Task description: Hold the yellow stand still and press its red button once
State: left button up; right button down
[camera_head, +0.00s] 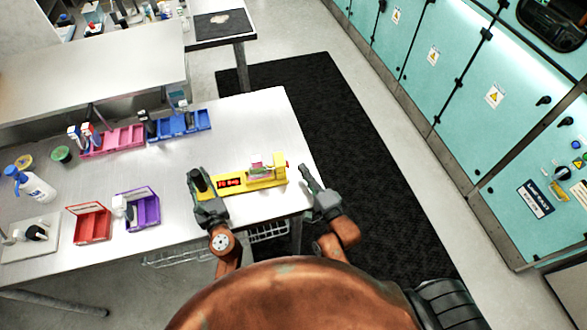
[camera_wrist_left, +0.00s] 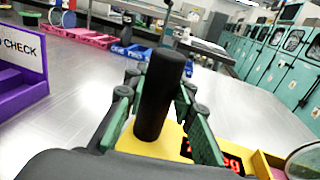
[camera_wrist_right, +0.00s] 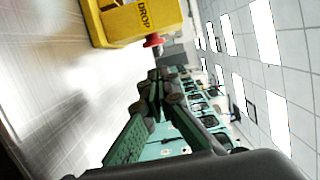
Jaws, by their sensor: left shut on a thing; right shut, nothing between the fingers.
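The yellow stand (camera_head: 235,187) lies along the table's near right edge, with a red-lit display at its left part and a raised yellow block at its right end. Its red button (camera_wrist_right: 153,40) sticks out of the end face of that block, marked "DROP". My left gripper (camera_wrist_left: 158,105) is shut on the stand's upright black post (camera_wrist_left: 153,95). My right gripper (camera_wrist_right: 157,88) is shut and empty, beside the button end and apart from it. In the head view my right gripper (camera_head: 308,178) is just right of the stand.
A purple bin (camera_head: 146,212), a red bin (camera_head: 93,226), pink trays (camera_head: 112,141) and blue trays (camera_head: 180,125) stand on the table, left and behind. A spray bottle (camera_head: 36,185) is at far left. Dark mat (camera_head: 370,190) lies on the floor to the right.

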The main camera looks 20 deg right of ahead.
aim_at(198, 183)
pick_arm(q)
jog(key=shift+s+a, duration=0.1)
jog(key=shift+a, duration=0.15)
pick_arm(e)
jog(key=s, duration=0.2)
jog(key=s+d, duration=0.1)
jog(key=s, duration=0.5)
jog(key=shift+s+d, duration=0.15)
jog(key=shift+d, duration=0.1)
pick_arm(q)
jog(key=o, duration=1.2)
jog(key=shift+s, duration=0.1)
jog(key=shift+v, duration=1.5)
pick_arm(e)
jog(key=shift+r, duration=0.35)
pick_arm(q)
jog(key=shift+p+v, duration=0.55)
jog(key=shift+v, duration=2.35)
pick_arm(e)
jog(key=shift+r, duration=0.3)
